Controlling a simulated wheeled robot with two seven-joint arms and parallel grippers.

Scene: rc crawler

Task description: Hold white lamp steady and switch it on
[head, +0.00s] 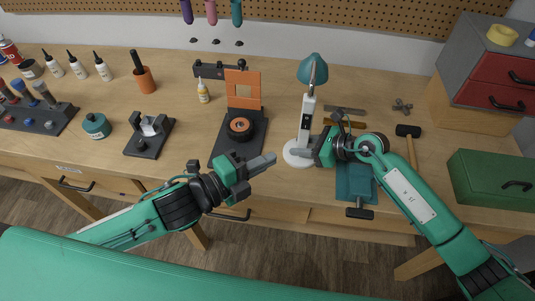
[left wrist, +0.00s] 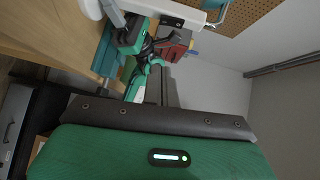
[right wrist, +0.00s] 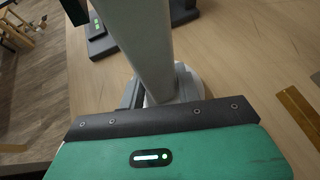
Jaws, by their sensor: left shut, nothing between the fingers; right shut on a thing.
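The white lamp (head: 305,125) stands upright on the workbench, with a round white base (head: 296,154) and a teal shade (head: 313,68). A small dark mark shows on the front of its post. My right gripper (head: 308,153) is shut on the lamp's post, low down near the base. In the right wrist view the post (right wrist: 145,45) rises close in front of the gripper, and the base (right wrist: 188,82) shows behind. My left gripper (head: 262,165) is shut and empty, over the bench's front edge, left of the lamp and apart from it. The lamp's post also shows in the left wrist view (left wrist: 170,10).
A black stand with an orange plate (head: 243,88) and a wheel (head: 240,127) stands left of the lamp. A teal vise (head: 355,183), a hammer (head: 410,135) and a green toolbox (head: 490,178) are to the right. Bare bench lies between the stand and lamp.

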